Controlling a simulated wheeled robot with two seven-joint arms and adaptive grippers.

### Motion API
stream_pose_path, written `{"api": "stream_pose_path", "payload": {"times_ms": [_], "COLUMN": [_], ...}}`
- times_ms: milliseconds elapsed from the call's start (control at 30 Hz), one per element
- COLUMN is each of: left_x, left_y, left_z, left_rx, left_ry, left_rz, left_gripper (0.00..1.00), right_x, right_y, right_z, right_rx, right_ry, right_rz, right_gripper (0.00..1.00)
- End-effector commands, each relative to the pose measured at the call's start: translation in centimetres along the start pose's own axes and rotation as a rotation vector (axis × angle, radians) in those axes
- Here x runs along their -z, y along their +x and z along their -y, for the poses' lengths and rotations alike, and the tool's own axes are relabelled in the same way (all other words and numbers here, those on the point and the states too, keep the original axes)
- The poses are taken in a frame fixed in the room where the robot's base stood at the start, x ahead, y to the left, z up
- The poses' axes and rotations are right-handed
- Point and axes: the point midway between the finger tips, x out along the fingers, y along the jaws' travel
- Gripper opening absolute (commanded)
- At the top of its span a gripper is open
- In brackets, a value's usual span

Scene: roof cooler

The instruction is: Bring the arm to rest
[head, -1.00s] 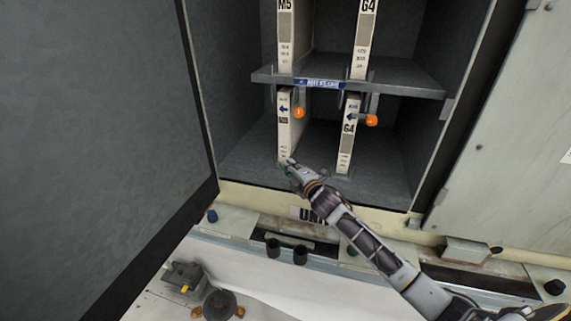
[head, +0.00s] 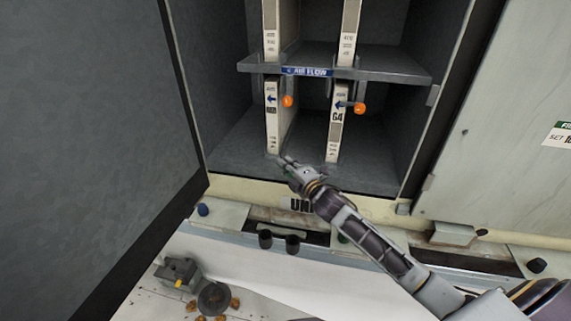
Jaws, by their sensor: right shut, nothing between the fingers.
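My right arm reaches in from the lower right across the front sill of the open cabinet. Its gripper (head: 283,163) is shut and empty. In the picture its tips lie by the foot of the lower left filter panel (head: 272,120), and I cannot tell whether they touch it. The lower right filter panel (head: 336,125), marked G4, stands upright to the right of the gripper. My left gripper is not in view.
A grey shelf (head: 400,66) with a blue air flow label crosses the cabinet. Orange-ended handles (head: 287,101) (head: 360,108) hang below it. The open door (head: 90,130) fills the left. A grey device (head: 178,271) lies on the floor below.

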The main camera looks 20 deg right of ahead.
Motion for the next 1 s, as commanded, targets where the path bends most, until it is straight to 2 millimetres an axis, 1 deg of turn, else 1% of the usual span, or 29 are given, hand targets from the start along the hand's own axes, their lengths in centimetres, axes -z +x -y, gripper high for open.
{"api": "stream_pose_path", "payload": {"times_ms": [367,533,667,767,1000], "left_x": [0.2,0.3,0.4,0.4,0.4], "left_y": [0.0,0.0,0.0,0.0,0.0], "left_z": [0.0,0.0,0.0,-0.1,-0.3], "left_rx": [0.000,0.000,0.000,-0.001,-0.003], "left_ry": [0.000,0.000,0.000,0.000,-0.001], "left_rz": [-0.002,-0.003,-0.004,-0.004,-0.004], "left_gripper": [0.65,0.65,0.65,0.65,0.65], "right_x": [0.0,0.2,0.5,0.9,2.0], "right_y": [0.0,-0.4,-1.4,-2.6,-6.8], "right_z": [0.0,0.7,2.2,3.9,8.4], "right_rx": [0.001,0.025,0.075,0.133,0.298], "right_ry": [0.001,0.041,0.126,0.221,0.481], "right_rz": [0.001,0.017,0.053,0.097,0.235], "right_gripper": [0.00,0.00,0.00,0.00,0.00]}}
